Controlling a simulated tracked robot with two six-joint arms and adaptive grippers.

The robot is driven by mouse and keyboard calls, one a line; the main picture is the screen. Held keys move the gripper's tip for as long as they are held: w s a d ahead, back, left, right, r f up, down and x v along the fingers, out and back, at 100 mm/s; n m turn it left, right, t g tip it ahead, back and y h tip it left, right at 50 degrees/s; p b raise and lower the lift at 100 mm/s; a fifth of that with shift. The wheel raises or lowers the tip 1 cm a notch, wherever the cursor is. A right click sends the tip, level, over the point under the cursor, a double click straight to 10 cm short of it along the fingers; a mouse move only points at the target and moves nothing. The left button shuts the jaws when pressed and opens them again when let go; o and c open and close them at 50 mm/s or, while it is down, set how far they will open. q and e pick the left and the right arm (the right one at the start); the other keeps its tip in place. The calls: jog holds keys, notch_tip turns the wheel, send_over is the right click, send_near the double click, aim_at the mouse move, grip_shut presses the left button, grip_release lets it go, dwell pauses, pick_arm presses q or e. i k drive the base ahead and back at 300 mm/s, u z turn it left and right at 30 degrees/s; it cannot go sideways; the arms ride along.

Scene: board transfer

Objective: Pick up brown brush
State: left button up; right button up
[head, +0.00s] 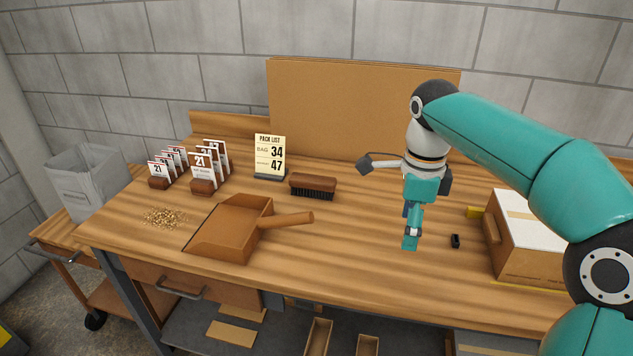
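The brown brush (313,182) lies on the wooden workbench (350,255), bristles down, with its dark bristles facing the front. It is right of the pack list sign and behind the dustpan's handle. My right gripper (411,240) hangs pointing down over the bench, to the right of and nearer than the brush, clear of it. Its fingers overlap in this view, so I cannot tell whether they are open or shut. I see nothing held in it. My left gripper is not in view.
A brown dustpan (222,232) with its handle pointing right lies in front of the brush. A pack list sign (270,155), card holders (202,187) and crumbs (164,217) are leftward. A box (533,250) and a small black object (455,241) are rightward. Cardboard (350,100) stands behind.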

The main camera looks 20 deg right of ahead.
aim_at(315, 186)
jog(key=i, duration=1.3)
jog(key=u, duration=0.05)
